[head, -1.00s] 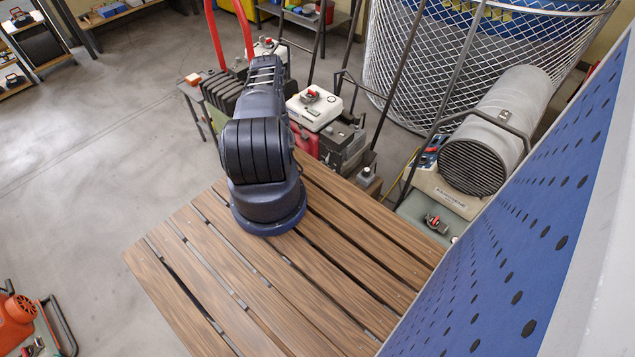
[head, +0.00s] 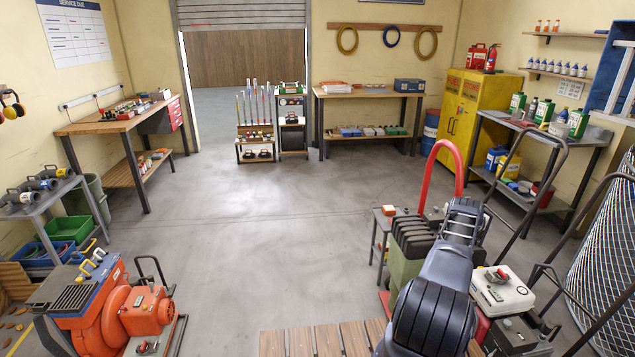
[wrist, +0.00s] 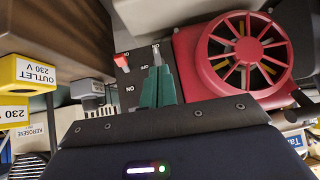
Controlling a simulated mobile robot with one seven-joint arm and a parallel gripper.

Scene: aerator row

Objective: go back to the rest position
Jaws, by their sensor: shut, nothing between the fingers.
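My arm (head: 435,310) rises at the lower right of the head view, folded and dark blue-black; its gripper end is hidden there. In the wrist view my gripper (wrist: 158,75) shows as two dark green fingers, close together with nothing between them. The fingers stand in front of a dark panel (wrist: 135,82) with ON and OFF labels and a small red switch (wrist: 121,60). I cannot tell whether the fingertips touch it.
A red round guard (wrist: 246,50) and yellow outlet boxes (wrist: 18,82) flank the gripper. In the head view, machines such as a white-topped unit (head: 503,290) stand close right of my arm. An orange blower (head: 110,310) stands lower left. The middle floor (head: 250,230) is clear.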

